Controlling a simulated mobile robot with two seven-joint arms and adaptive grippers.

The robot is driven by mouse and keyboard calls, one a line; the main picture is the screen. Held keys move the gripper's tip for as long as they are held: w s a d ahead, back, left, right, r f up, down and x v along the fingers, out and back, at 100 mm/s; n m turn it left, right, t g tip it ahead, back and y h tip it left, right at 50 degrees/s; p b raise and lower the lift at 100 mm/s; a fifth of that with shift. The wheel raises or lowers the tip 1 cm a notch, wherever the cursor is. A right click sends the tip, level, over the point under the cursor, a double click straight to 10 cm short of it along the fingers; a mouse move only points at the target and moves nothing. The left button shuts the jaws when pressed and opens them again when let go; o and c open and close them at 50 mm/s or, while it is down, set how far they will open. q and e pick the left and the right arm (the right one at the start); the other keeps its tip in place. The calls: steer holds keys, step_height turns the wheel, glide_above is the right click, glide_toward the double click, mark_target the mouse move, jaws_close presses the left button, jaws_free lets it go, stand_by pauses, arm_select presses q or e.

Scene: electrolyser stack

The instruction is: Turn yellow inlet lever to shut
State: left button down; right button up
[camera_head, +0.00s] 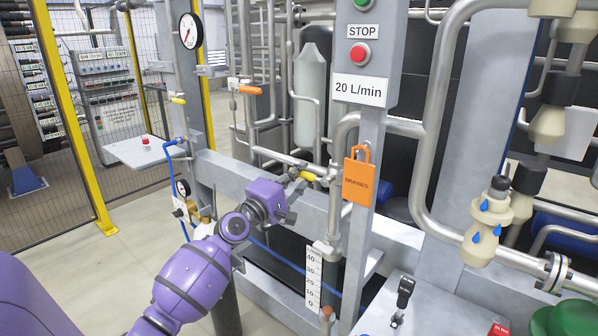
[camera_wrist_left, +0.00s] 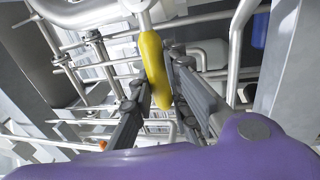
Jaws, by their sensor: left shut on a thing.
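The yellow inlet lever (camera_head: 308,176) sits on the pipe beside the grey post, near the middle of the head view. It points left from its valve, close to the line of the pipe. In the left wrist view the yellow lever (camera_wrist_left: 153,62) hangs between my two dark fingers. My left gripper (camera_head: 297,186) reaches it from the lower left and is shut on it. The gripper also shows in the left wrist view (camera_wrist_left: 163,78). The fingers hide part of the lever in the head view. My right gripper is not in view.
An orange "DRAINED" tag (camera_head: 358,181) hangs on the post just right of the lever. A metal pipe (camera_head: 280,157) and a grey beam (camera_head: 233,172) run close behind my gripper. A scale plate (camera_head: 313,280) stands below. An orange-handled lever (camera_head: 249,90) is higher up.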

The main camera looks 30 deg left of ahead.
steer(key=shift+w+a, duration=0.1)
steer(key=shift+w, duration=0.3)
arm_select(q)
steer(key=c, duration=1.7)
jaws_free()
steer(key=shift+o, duration=0.2)
steer(key=shift+s+f, duration=0.1)
steer(key=v, duration=1.1)
steer(key=shift+s, duration=0.35)
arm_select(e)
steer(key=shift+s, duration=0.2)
